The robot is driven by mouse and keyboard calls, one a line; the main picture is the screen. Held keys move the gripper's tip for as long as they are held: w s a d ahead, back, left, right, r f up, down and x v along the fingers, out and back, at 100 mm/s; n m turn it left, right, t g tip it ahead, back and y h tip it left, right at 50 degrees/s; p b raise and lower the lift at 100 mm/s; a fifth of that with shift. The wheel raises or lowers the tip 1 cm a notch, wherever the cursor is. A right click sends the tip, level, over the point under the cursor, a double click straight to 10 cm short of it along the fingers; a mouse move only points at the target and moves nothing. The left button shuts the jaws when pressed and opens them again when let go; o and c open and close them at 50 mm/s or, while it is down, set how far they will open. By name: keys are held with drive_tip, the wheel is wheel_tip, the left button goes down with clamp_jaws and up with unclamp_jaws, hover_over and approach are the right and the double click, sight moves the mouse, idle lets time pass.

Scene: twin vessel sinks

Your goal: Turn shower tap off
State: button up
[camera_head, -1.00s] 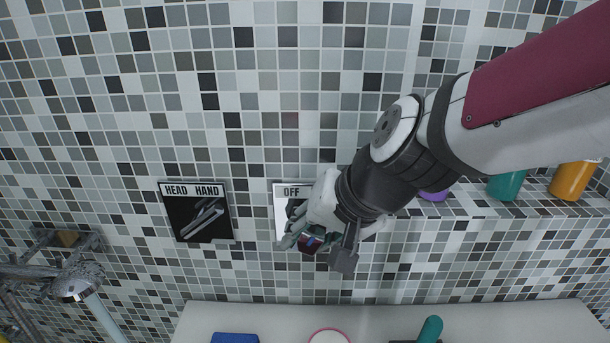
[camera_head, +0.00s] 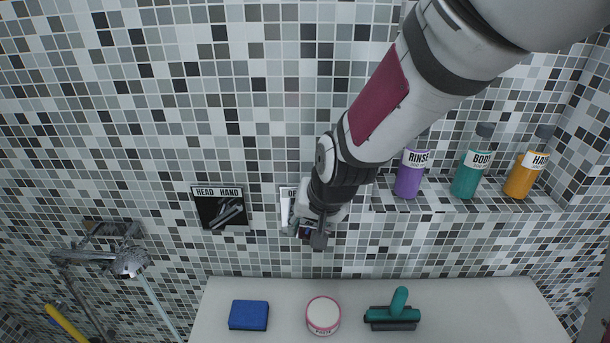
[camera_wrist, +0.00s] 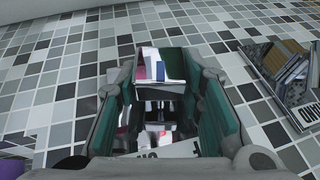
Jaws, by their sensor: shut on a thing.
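The shower tap's panel (camera_head: 286,200) is on the tiled wall, mostly covered by my gripper. Its white label starts with an "O"; the rest is hidden. My gripper (camera_head: 307,229) is at this panel in the head view. In the wrist view, my gripper (camera_wrist: 168,85) has its green-padded fingers on both sides of the shiny tap handle (camera_wrist: 161,65), shut on it. The handle stands out from the mirror-like panel, and part of the label shows upside down below it. The handle's exact angle is hard to tell.
A HEAD/HAND panel (camera_head: 221,208) is left of the tap. A hand shower (camera_head: 130,262) hangs farther left. Rinse (camera_head: 409,174), body (camera_head: 470,176) and hair bottles (camera_head: 525,176) stand on a ledge. A blue sponge (camera_head: 249,315), round tub (camera_head: 323,315) and squeegee (camera_head: 393,312) lie below.

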drive_tip(key=shift+s+r+p, duration=0.1)
drive_tip(key=shift+r+p, duration=0.15)
drive_tip(key=shift+p, duration=0.7)
drive_tip(key=p, duration=0.2)
drive_tip(key=h+p, duration=0.1)
drive_tip(key=p, duration=0.1)
drive_tip(key=shift+s+a+f+h, duration=0.15)
drive_tip(key=shift+s+f+h, duration=0.05)
drive_tip(key=shift+s+h, duration=0.1)
drive_tip(key=shift+f+n+h+p, duration=0.1)
drive_tip(key=shift+n+h+p, duration=0.3)
drive_tip(key=shift+p, duration=0.45)
drive_tip(key=shift+w+f, duration=0.1)
drive_tip(key=shift+f, duration=0.05)
drive_tip(key=o, duration=1.2)
drive_tip(key=shift+c, duration=0.2)
